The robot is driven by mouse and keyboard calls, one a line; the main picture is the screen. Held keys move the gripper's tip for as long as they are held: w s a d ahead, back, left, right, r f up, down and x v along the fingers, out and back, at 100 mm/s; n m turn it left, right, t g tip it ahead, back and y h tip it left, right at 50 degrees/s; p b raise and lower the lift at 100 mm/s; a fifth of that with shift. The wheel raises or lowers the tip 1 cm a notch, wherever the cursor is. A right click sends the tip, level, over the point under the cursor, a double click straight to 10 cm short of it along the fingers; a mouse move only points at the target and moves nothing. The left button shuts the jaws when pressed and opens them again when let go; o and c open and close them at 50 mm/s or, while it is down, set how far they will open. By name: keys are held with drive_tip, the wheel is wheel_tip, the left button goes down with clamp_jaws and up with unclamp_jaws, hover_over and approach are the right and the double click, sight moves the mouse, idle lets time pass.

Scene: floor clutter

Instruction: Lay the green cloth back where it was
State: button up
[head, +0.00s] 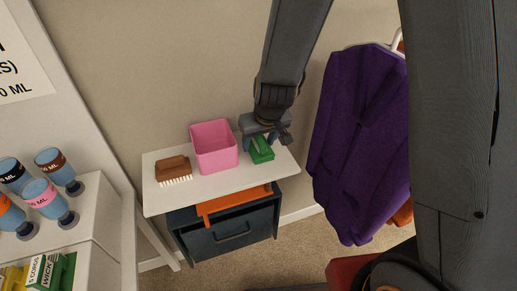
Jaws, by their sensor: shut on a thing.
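The green cloth (262,155) is a small green piece at the right part of the white tabletop (222,186), just right of the pink bin. My gripper (262,141) points down over it and is shut on its upper part. The cloth's lower edge is at or just above the tabletop; I cannot tell whether it touches. The fingers hide part of the cloth.
A pink open bin (214,150) and a brown brush (173,170) stand on the tabletop. An orange cloth (225,203) hangs over the open drawer of the dark cabinet (232,239) below. Purple clothing (358,145) hangs at right.

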drive_tip(key=shift+f+b, duration=0.45)
drive_tip(key=shift+f, duration=0.3)
drive_tip(key=shift+f, duration=0.1)
drive_tip(key=shift+f, duration=0.15)
drive_tip(key=o, duration=1)
drive_tip(key=shift+r, duration=0.25)
drive_tip(key=p+v, duration=0.8)
drive_tip(key=v, duration=0.3)
drive_tip(key=s+d+r+m, duration=0.1)
drive_tip(key=s+d+r, duration=0.1)
drive_tip(key=s+d, duration=0.1)
drive_tip(key=s+d+r+m+g, duration=0.1)
drive_tip(key=s+d+r, duration=0.2)
drive_tip(key=d, duration=0.3)
drive_tip(key=s+d+r+m+h+p, duration=0.1)
drive_tip(key=s+d+r, duration=0.2)
drive_tip(key=s+d, duration=0.1)
drive_tip(key=shift+s+d+r+g, duration=0.25)
drive_tip(key=shift+s+d+g, duration=0.15)
drive_tip(key=shift+s, duration=0.25)
